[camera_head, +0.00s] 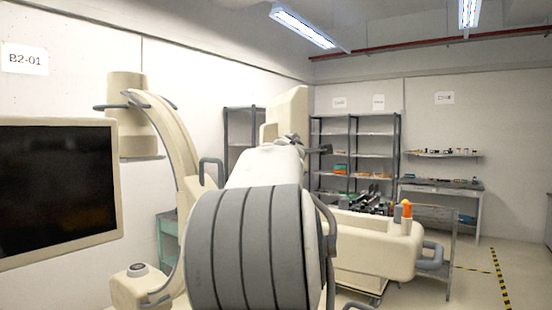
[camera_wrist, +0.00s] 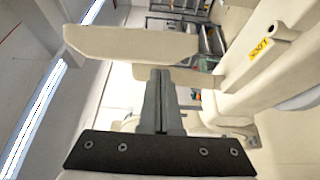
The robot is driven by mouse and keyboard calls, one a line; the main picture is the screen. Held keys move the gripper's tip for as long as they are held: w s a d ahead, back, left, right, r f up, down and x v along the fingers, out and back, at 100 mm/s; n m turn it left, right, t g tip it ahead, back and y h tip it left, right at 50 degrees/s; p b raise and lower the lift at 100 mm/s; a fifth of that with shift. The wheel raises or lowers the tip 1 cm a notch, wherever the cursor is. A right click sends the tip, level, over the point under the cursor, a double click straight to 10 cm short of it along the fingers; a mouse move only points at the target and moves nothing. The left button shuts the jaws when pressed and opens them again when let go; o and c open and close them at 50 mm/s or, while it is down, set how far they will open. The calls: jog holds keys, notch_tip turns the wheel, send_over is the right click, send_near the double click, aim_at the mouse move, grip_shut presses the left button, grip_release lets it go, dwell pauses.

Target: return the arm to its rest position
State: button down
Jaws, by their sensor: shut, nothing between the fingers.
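My gripper (camera_wrist: 161,72) shows in the wrist view, with its two grey fingers together and nothing between them. A black mounting plate (camera_wrist: 160,153) with several screws lies at their base. The fingertips point at a cream panel (camera_wrist: 130,43) that spans the upper part of that view; I cannot tell whether they touch it. A cream body with a yellow label (camera_wrist: 259,47) stands close on the right.
A large grey ribbed, white-topped form (camera_head: 245,245) fills the head view's centre. A dark screen (camera_head: 55,190) and a curved cream arm (camera_head: 172,130) stand left. A cream cart (camera_head: 375,255) carries dark items and bottles. Shelves (camera_head: 352,150) line the back; floor at far right is clear.

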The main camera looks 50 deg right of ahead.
jog(key=shift+s, duration=0.1)
jog(key=s+a+f+m+y, duration=0.1)
jog(key=a+f+m+y, duration=0.15)
jog(key=a+f, duration=0.7)
jog(key=s+a+f+m+y, duration=0.15)
jog(key=a+f+y, duration=0.25)
jog(key=a, duration=1)
jog(key=a+f+m+y, duration=0.2)
jog(key=a+f+y, duration=0.3)
jog(key=a, duration=0.7)
jog(key=s+a+f+g+y, duration=0.3)
jog(key=s+a+f+g, duration=0.1)
jog(key=s+a+f, duration=1)
jog(key=a, duration=0.4)
jog(key=shift+m+y, duration=0.3)
jog(key=shift+y, duration=0.05)
jog(key=shift+d, duration=0.1)
